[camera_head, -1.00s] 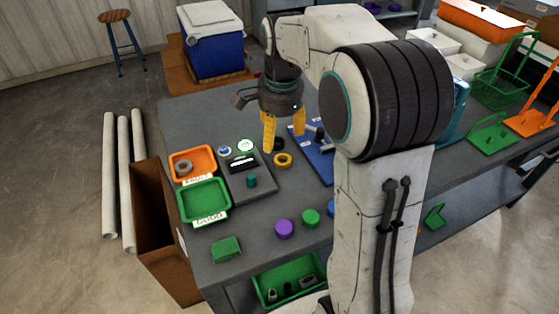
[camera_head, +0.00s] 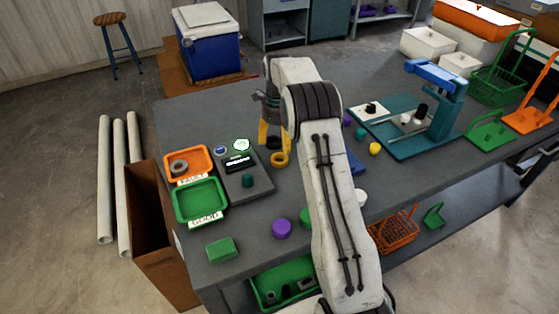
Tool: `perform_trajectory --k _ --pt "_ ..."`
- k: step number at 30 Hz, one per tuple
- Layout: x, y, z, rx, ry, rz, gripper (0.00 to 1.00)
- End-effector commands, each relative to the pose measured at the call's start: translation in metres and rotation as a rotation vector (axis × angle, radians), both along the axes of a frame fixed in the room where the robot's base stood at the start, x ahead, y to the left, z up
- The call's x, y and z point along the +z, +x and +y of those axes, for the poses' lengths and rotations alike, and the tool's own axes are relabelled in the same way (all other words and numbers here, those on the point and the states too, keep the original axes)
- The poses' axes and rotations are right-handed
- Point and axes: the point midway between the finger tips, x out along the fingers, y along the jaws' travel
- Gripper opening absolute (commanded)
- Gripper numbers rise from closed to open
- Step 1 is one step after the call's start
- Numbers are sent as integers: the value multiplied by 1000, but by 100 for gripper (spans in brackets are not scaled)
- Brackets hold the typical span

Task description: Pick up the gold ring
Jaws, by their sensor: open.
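The gold ring (camera_head: 279,160) lies flat on the grey table, right of the grey gauge block. A black ring (camera_head: 274,144) sits just behind it. My gripper (camera_head: 273,141) has yellow fingers and is just behind the gold ring in the picture, around or above the black ring. The fingers are apart with nothing held between them. My arm hides part of the gripper's right side, so its exact height above the table is hard to tell.
Left are an orange FAULT tray (camera_head: 209,165) holding a grey ring, a green GOOD tray (camera_head: 226,199) and the gauge block (camera_head: 247,187). A purple cylinder (camera_head: 281,229) and green block (camera_head: 222,250) stand in front. A teal press (camera_head: 437,105) is right. My arm covers the middle.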

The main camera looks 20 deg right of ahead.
Motion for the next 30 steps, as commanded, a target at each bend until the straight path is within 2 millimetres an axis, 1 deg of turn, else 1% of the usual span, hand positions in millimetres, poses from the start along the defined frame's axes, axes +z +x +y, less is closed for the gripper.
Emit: perform_trajectory --k 3,10,15,19,24,30 --pt "-11 -1 0 -7 1 5 66" --pt "-28 -3 0 -5 1 4 66" --pt "-49 -6 0 -4 2 6 66" --pt "-62 -5 -1 -4 1 3 66" --pt "-70 -5 0 -3 1 2 66" --pt "-70 -5 0 -3 0 1 66"
